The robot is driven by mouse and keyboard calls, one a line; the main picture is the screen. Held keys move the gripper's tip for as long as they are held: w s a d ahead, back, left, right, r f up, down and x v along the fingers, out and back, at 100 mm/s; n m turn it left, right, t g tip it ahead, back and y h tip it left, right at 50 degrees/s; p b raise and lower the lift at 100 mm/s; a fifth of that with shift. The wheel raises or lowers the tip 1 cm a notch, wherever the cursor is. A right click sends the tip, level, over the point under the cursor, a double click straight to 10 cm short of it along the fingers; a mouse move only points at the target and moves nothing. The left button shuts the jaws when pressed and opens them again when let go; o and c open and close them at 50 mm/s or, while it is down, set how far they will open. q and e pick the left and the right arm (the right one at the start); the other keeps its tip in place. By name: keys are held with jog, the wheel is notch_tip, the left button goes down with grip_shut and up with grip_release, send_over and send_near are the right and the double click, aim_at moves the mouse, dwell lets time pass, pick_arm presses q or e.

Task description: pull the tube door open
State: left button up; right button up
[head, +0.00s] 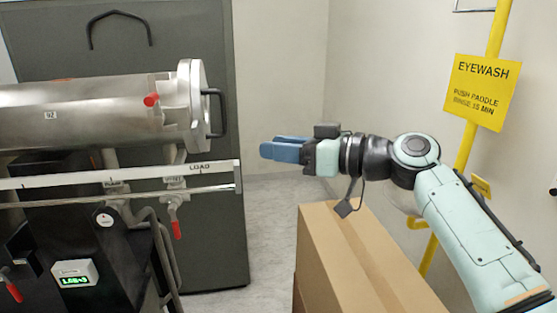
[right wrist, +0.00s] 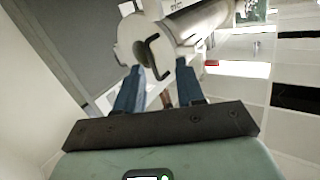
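The steel tube (head: 85,110) lies level at the left of the head view. Its round door (head: 198,125) is at the tube's right end, seems shut against it, and carries a black bar handle (head: 221,113). My right gripper (head: 268,151) points left at the door from the right, lower than the handle and apart from it. In the right wrist view its two blue fingers (right wrist: 158,88) are spread with nothing between them. The door face (right wrist: 130,38) and the handle (right wrist: 150,62) show beyond the fingertips there. My left gripper is not in view.
A white rail (head: 120,175) marked LOAD runs below the tube, with red-handled valves (head: 174,222) under it. A tall dark cabinet (head: 190,40) stands behind. A cardboard box (head: 345,255) stands below my right arm. A yellow eyewash post (head: 465,150) is at the right.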

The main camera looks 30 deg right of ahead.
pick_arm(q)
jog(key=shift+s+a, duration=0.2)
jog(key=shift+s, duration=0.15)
pick_arm(e)
jog(key=shift+w+a+f, duration=0.1)
jog(key=shift+a+f, duration=0.05)
jog(key=shift+f, duration=0.4)
